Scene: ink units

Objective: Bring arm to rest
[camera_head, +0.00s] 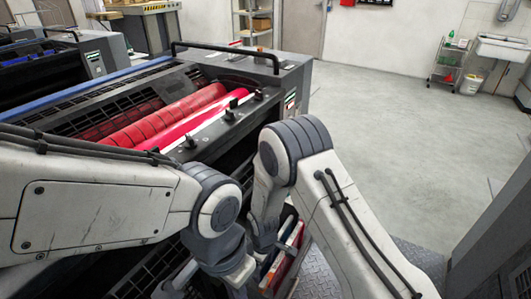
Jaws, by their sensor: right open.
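My left arm (100,205) comes in from the left and bends down at a grey-blue joint. My left gripper is at the bottom of the view, and its fingers cannot be made out. My right arm (335,215) rises from the lower right, bends at a grey-blue joint and drops down beside the left wrist. My right gripper (264,244) is open, low in front of the press, and partly hidden by the left wrist. No held object shows in either gripper.
A dark printing press (130,100) with red ink rollers (175,115) stands close in front, with a black handrail (225,52) on top. Red and white items (283,262) sit low beside the right gripper. Grey floor (385,115) is clear to the right. A dark cabinet (500,240) stands at the right edge.

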